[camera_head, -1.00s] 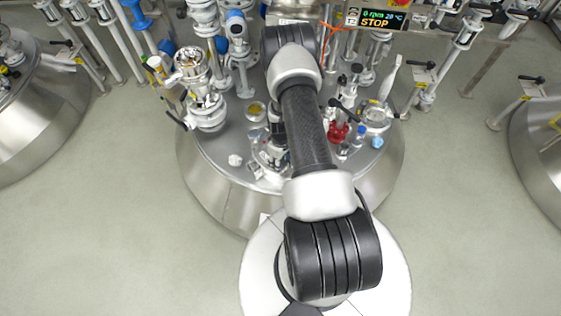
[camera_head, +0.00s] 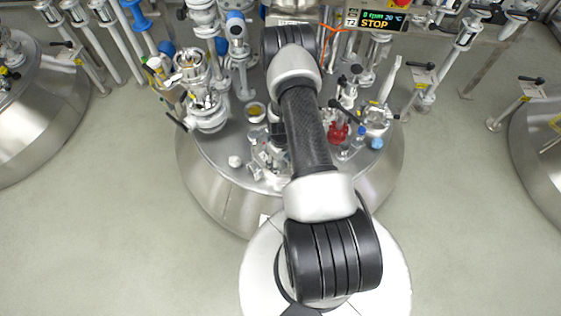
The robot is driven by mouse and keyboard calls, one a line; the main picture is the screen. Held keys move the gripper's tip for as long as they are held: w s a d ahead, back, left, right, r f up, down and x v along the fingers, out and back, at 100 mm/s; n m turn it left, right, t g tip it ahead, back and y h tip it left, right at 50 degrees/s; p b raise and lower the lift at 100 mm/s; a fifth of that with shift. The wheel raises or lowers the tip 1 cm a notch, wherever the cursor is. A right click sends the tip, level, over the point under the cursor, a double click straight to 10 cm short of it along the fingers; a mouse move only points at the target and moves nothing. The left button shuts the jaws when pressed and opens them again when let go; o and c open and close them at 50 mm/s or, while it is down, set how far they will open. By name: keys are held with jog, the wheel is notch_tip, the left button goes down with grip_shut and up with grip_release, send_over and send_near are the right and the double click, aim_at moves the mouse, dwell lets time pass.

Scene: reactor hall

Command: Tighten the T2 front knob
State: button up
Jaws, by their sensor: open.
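The T2 reactor vessel (camera_head: 210,165) stands in the middle, a steel dome with many fittings on its lid. The T2 display (camera_head: 375,20) above it reads STOP. I cannot single out the front knob with certainty; my arm covers the middle of the lid. My gripper (camera_head: 264,166) shows in part to the left of my arm, low over the front of the lid. It appears open, and I see nothing held. Whether it touches any fitting is too small to tell.
A small white cap (camera_head: 235,161) lies left of my gripper. A red fitting (camera_head: 339,132) and a blue cap (camera_head: 376,143) stand to the right. Tall pipes and a valve (camera_head: 207,112) crowd the left and back.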

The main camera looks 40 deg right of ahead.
jog(key=shift+r, duration=0.1)
notch_tip(320, 180, up, 12)
dwell(0.6)
